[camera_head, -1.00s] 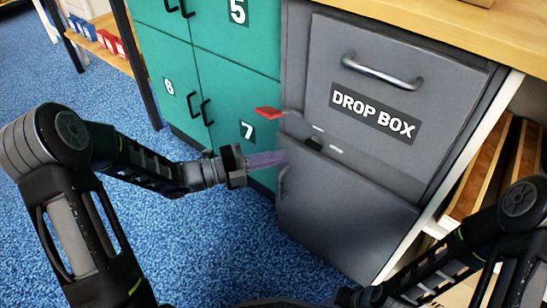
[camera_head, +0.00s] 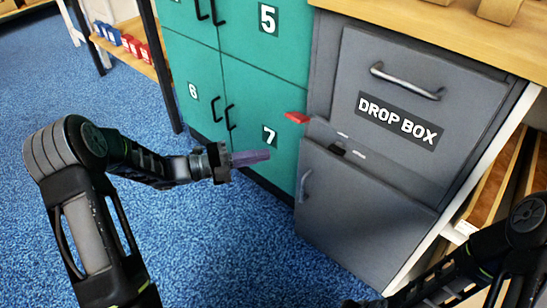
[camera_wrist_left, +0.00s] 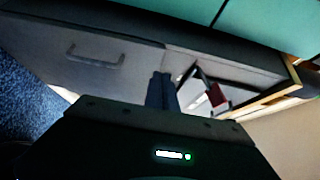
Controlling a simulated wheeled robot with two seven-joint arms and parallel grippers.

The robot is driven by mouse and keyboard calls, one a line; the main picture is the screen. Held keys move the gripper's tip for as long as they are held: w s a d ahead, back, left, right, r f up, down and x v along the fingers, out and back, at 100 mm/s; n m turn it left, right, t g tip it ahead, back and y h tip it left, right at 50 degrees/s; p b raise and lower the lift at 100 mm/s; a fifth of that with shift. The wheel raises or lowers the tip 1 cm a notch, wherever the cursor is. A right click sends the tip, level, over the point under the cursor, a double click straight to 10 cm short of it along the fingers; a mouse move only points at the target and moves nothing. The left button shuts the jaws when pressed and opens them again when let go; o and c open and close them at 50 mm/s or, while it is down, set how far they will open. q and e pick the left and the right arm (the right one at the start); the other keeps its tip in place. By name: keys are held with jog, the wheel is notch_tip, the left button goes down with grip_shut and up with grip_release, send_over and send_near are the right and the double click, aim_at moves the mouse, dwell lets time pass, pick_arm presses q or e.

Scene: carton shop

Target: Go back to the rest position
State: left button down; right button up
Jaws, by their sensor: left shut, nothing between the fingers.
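My left gripper (camera_head: 268,155) is in the middle of the head view, its narrow purplish fingers together and empty. It points right, in front of the green locker door marked 7 and left of the grey drop box (camera_head: 340,60), apart from both as far as I can tell. In the left wrist view the dark fingers (camera_wrist_left: 161,92) lie side by side in front of a blurred grey front with a handle. My right arm comes in at the lower right of the head view; its gripper does not show.
A small red piece (camera_head: 297,117) sticks out at the drop box's left edge, above its lower grey door (camera_head: 350,205). Green lockers (camera_head: 265,95) stand to its left. A wooden worktop (camera_head: 430,22) lies above. Blue carpet (camera_head: 235,255) is clear around my left arm.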

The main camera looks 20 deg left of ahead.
pick_arm(q)
jog(key=shift+a, duration=0.4)
